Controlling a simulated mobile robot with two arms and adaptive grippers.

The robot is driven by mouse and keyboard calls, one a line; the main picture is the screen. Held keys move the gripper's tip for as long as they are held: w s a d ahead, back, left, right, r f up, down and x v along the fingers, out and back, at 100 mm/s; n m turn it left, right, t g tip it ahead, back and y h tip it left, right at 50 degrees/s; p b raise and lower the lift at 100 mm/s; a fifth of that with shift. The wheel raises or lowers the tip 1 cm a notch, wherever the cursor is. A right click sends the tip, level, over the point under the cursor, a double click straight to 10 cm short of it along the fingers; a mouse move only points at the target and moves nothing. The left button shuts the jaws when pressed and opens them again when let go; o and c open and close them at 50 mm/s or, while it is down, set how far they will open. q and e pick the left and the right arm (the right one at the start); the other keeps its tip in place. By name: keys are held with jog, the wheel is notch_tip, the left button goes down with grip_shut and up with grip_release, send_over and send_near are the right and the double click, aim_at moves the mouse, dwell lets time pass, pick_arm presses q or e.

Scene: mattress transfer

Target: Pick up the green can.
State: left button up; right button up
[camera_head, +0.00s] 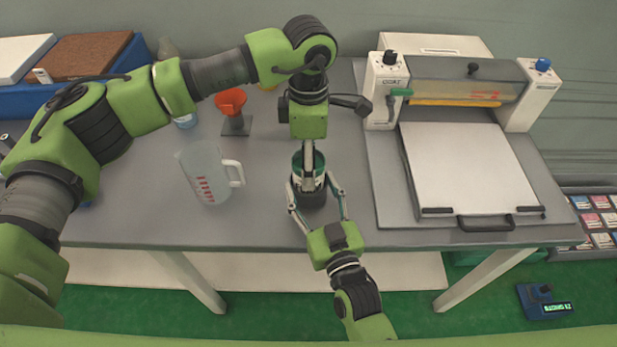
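The green can (310,197), dark below with a green band at its top, stands upright over the table left of the press-like machine. My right gripper (312,183) reaches in from the front edge. Its two fingers lie along both sides of the can, and the tips seem to press on it. My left gripper (308,158) points straight down from above, its tips at the can's top. Its fingers show edge-on, so their opening is hidden. I cannot tell whether the can touches the table.
A clear measuring jug (205,175) stands left of the can. An orange funnel on a stand (232,105) is behind it. A white-and-grey machine with a flat plate (470,165) fills the table's right. Blue bins (40,100) are at the back left. The front left table is clear.

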pick_arm(q)
jog(key=shift+f, duration=0.35)
pick_arm(e)
jog(key=shift+r, duration=0.2)
pick_arm(q)
grip_shut()
jog(key=shift+r, duration=0.2)
notch_tip(320, 180, up, 10)
jog(key=shift+f, duration=0.25)
dwell(0.6)
jog(key=shift+r, duration=0.15)
dwell(0.6)
pick_arm(e)
jog(key=o, duration=1.4)
jog(key=shift+o, duration=0.2)
jog(key=shift+f, duration=0.1)
